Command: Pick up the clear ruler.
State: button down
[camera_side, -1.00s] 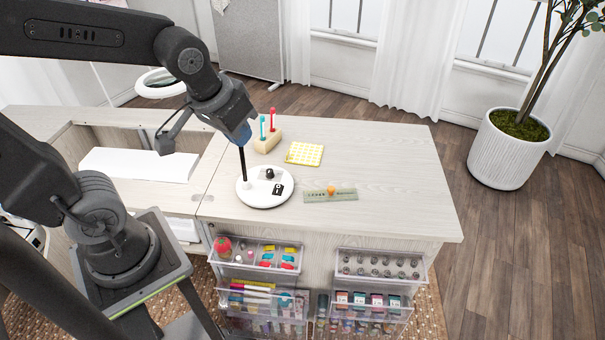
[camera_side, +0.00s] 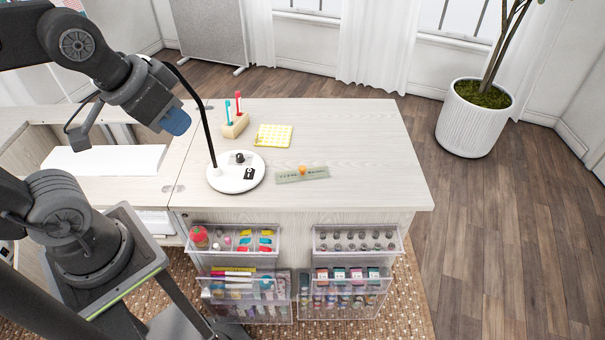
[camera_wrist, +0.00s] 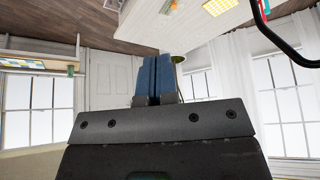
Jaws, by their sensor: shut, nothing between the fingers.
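The clear ruler (camera_side: 302,175) lies flat on the cabinet top, near its front edge. It looks greenish and see-through, with a small orange knob (camera_side: 302,169) on it. In the wrist view the ruler (camera_wrist: 171,6) shows at the top edge, partly cut off. My gripper (camera_side: 178,122) is up at the left, behind and left of the lamp, well apart from the ruler. In the wrist view its blue fingers (camera_wrist: 154,78) are together with nothing between them.
A lamp with a round white base (camera_side: 236,181) and thin black arm stands between my gripper and the ruler. A yellow checked pad (camera_side: 273,135) and a wooden block (camera_side: 235,126) with red and teal tools lie behind. The cabinet top's right side is clear.

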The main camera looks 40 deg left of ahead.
jog(key=c, duration=1.9)
grip_release()
jog(key=o, duration=1)
